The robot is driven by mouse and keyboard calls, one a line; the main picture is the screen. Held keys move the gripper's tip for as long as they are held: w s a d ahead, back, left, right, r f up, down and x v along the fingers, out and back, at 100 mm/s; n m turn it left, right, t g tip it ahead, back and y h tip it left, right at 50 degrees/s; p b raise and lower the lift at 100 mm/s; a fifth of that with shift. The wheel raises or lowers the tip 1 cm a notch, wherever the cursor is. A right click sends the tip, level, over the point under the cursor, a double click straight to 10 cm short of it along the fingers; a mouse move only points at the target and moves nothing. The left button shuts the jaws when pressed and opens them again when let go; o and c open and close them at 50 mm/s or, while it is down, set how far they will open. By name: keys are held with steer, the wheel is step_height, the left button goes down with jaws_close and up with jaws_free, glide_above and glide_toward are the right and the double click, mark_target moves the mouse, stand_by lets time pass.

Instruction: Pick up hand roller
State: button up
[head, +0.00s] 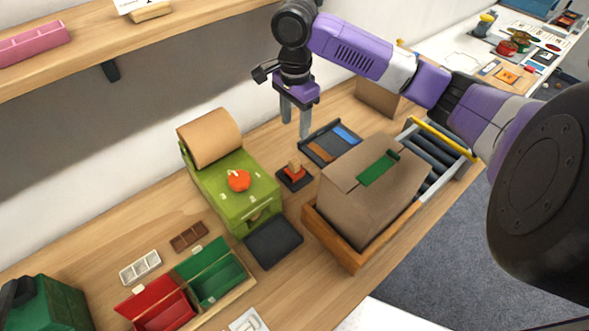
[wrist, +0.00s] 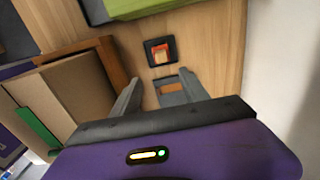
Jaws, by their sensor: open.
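I cannot clearly make out a hand roller by its shape. A small dark pad (head: 283,181) holds an orange, wooden-topped piece (head: 295,168); the piece also shows in the wrist view (wrist: 160,52), ahead of my fingertips. A dark shallow tray (head: 323,136) with a blue piece (head: 346,134) and a brown piece (head: 320,152) lies to its right. My gripper (head: 296,124) points down above the bench by the wall, open and empty. In the wrist view the fingers (wrist: 160,80) stand apart, with part of the tray seen beyond them.
A cardboard box (head: 350,195) with green tape stands in a wooden tray at the right, in front of a roller conveyor (head: 432,155). A green dispenser (head: 225,195) with a brown paper roll stands left of the pad. A shelf (head: 150,35) overhangs the upper left.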

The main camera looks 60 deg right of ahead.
steer(key=b, duration=0.7)
glide_above(294, 160)
steer(key=f, duration=0.8)
steer(key=shift+s+a, duration=0.2)
steer(key=shift+s, duration=0.05)
steer(key=shift+w+d+f, duration=0.1)
steer(key=shift+f, duration=1.9)
steer(key=shift+w+d+f, duration=0.1)
steer(key=shift+f, duration=1.85)
jaws_close()
